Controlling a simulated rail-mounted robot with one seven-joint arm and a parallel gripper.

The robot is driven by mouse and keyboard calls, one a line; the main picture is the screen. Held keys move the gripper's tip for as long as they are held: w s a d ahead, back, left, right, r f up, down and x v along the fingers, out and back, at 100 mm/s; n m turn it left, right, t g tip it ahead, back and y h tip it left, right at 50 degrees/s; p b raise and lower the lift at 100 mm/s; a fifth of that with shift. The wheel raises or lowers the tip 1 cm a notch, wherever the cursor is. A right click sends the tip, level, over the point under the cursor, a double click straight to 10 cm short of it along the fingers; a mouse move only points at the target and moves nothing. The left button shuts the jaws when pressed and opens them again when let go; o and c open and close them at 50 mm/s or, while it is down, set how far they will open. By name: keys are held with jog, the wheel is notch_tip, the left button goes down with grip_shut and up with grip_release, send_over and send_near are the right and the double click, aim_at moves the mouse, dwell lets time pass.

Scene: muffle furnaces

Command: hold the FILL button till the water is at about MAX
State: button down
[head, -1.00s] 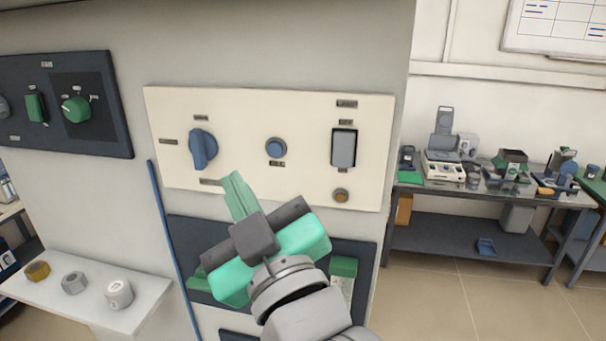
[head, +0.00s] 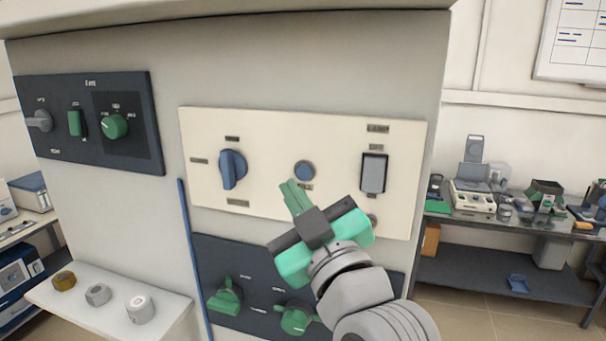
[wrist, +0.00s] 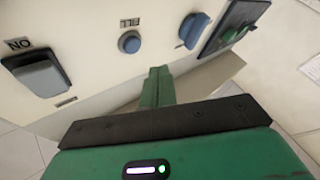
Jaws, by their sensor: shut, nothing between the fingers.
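The FILL button is a round blue button (head: 304,170) on a cream panel (head: 270,125). The wrist view shows the button (wrist: 130,42) with its FILL label upside down. My gripper (head: 292,188) is shut and empty, its green fingertips just below and left of the button in the head view. In the wrist view the fingertips (wrist: 159,72) are to one side of the button; a gap shows between them in the picture, and contact is not visible. No water or MAX mark can be made out.
A blue knob (head: 232,169) is left of the button and a grey rocker switch (head: 373,173) right of it. A dark panel with green knobs (head: 228,296) lies below. A white shelf (head: 85,312) holds several nut-like pieces. A bench with instruments (head: 510,215) stands at right.

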jog(key=shift+w+d+b, duration=0.25)
jog(key=shift+w, duration=0.4)
jog(key=shift+w+d+b, duration=0.2)
jog(key=shift+w+b, duration=0.05)
jog(key=shift+w, duration=0.4)
jog(key=shift+w, duration=0.1)
dwell(1.0)
jog(key=shift+w+d+b, duration=0.15)
jog(key=shift+w+b, duration=0.1)
jog(key=shift+b, duration=0.1)
jog(key=shift+w+d, duration=0.15)
jog(key=shift+w, duration=0.3)
dwell(1.5)
jog(key=shift+s, duration=0.1)
dwell(1.8)
jog(key=shift+s+a+b, duration=0.3)
jog(key=shift+s, duration=0.45)
jog(key=shift+s+a, duration=0.3)
jog(key=shift+s, duration=0.5)
jog(key=shift+s+a, duration=0.25)
jog(key=shift+s, duration=0.5)
jog(key=shift+s+a, duration=0.3)
jog(key=shift+s, duration=0.5)
